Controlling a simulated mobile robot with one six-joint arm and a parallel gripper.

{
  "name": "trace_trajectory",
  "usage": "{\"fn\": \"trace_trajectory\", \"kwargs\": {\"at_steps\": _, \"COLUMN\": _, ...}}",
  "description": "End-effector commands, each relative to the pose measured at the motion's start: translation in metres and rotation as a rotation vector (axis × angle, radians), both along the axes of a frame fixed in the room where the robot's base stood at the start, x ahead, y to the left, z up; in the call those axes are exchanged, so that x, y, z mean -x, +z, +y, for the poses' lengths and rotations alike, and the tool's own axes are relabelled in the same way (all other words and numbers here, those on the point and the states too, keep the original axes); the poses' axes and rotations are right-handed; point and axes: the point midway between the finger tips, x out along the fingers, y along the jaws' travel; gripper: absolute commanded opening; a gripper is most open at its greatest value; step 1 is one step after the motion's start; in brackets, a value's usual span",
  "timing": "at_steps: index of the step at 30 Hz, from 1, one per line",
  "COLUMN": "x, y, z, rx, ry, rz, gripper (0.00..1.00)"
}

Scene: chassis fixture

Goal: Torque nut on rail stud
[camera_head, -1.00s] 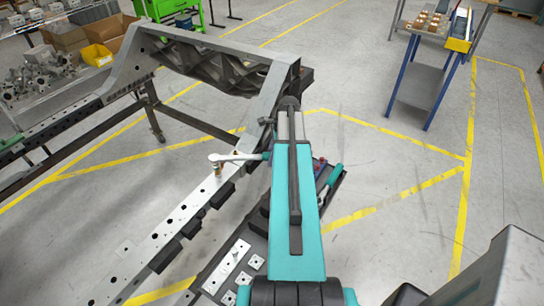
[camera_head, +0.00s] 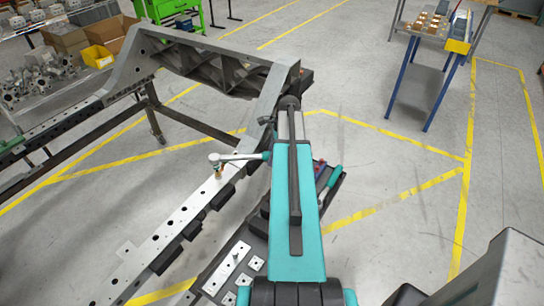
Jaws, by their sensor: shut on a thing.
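The torque wrench (camera_head: 240,157) has a silver head and shaft and a teal handle. It lies nearly level across the rail (camera_head: 186,212), a long grey beam with a row of holes. Its head is at the left, over a small brass-coloured piece (camera_head: 218,174) standing on the rail. I cannot tell the nut from the socket or stud there. The wrench handle runs right and disappears behind my teal arm. My gripper (camera_head: 271,155) is at the handle, shut on it, and its fingers are mostly hidden by the arm.
A dark tray (camera_head: 330,196) with a teal-handled tool lies right of my arm. A plate with a stud (camera_head: 234,262) and small square plates lie at the bottom. The grey chassis crossmember (camera_head: 215,62) rises behind. A blue-legged table (camera_head: 440,50) stands at the back right. The right floor is clear.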

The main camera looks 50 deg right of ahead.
Motion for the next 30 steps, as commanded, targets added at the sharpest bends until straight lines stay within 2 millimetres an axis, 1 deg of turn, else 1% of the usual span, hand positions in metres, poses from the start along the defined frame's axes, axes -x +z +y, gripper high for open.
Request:
{"fn": "trace_trajectory", "kwargs": {"at_steps": 1, "x": 0.0, "y": 0.005, "z": 0.0, "rx": 0.001, "ry": -0.001, "rz": -0.002, "gripper": 0.0}}
{"fn": "trace_trajectory", "kwargs": {"at_steps": 30, "x": 0.0, "y": 0.037, "z": 0.0, "rx": 0.0, "ry": 0.0, "rz": -0.001, "gripper": 0.0}}
